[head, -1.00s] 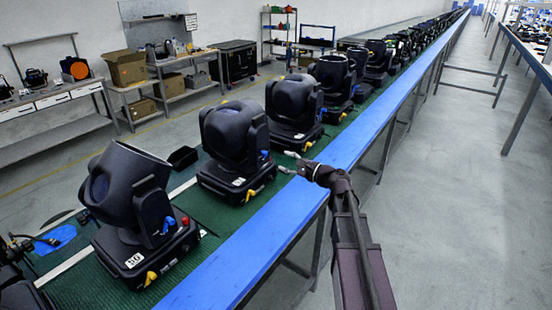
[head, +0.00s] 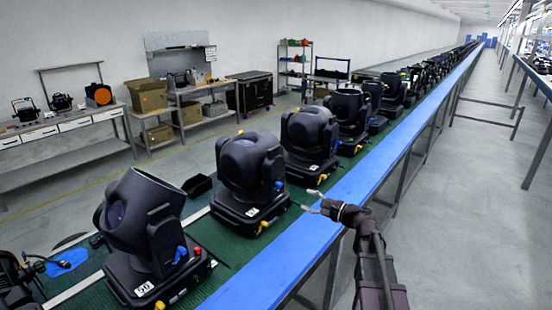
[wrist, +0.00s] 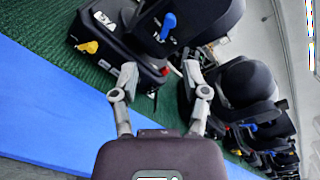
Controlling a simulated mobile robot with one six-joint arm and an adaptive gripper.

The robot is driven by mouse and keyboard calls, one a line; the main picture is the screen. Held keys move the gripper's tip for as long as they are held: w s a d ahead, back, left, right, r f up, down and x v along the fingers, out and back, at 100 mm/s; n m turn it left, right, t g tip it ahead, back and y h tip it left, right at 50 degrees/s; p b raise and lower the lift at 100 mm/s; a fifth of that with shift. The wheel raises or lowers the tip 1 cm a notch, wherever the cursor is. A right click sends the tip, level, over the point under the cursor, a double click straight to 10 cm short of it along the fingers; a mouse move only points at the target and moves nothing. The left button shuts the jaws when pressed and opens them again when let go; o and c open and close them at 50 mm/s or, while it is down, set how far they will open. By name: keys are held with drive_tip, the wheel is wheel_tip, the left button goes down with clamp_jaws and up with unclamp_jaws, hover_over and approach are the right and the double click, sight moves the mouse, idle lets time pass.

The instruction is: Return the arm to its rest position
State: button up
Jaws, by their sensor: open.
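My gripper (head: 314,201) is open and empty at the end of my arm, above the blue edge of the conveyor in the head view. In the wrist view my gripper (wrist: 158,80) shows two grey fingers spread apart, with nothing between them. A black moving-head light (head: 250,175) stands on the green belt (head: 208,240) to the left of the gripper. It also shows past the fingers in the wrist view (wrist: 125,45), with a blue connector and a yellow plug. Another light (head: 150,240) stands nearer, tilted at its head.
More lights (head: 310,140) stand in a row along the belt into the distance. The blue conveyor rail (head: 290,252) runs beside them. Workbenches (head: 70,130) and a black case (head: 249,92) line the left wall. The floor (head: 460,220) to the right is clear.

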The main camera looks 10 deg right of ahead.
drive_tip(key=s+a+f+n+g+h, duration=0.1)
drive_tip(key=s+a+f+n+g, duration=0.1)
drive_tip(key=s+f+n, duration=0.1)
drive_tip(key=s+a+f+n+g+h, duration=0.1)
drive_tip(key=s+a+f+n+g, duration=0.2)
drive_tip(key=f, duration=0.2)
drive_tip(key=s+a+f+n+g+h, duration=0.2)
drive_tip(key=s+f+n, duration=0.1)
drive_tip(key=s+f, duration=0.1)
drive_tip(key=shift+a+n+g, duration=0.2)
drive_tip(key=shift+n+g, duration=0.1)
drive_tip(key=s+f+n+h, duration=0.1)
drive_tip(key=s+f+n+g+h, duration=0.1)
drive_tip(key=s, duration=0.1)
drive_tip(key=s+f+n+g+h, duration=0.1)
drive_tip(key=shift+s+d+f, duration=0.25)
drive_tip(key=shift+d+f, duration=0.05)
drive_tip(key=shift+f, duration=0.05)
drive_tip(key=s+d+f+n+g+h, duration=0.2)
drive_tip(key=s+d+n+h, duration=0.2)
drive_tip(key=s+h, duration=0.1)
drive_tip(key=shift+s+f+g+h, duration=0.15)
drive_tip(key=shift+s+g+h, duration=0.15)
drive_tip(key=shift+s, duration=0.4)
drive_tip(key=shift+a, duration=0.1)
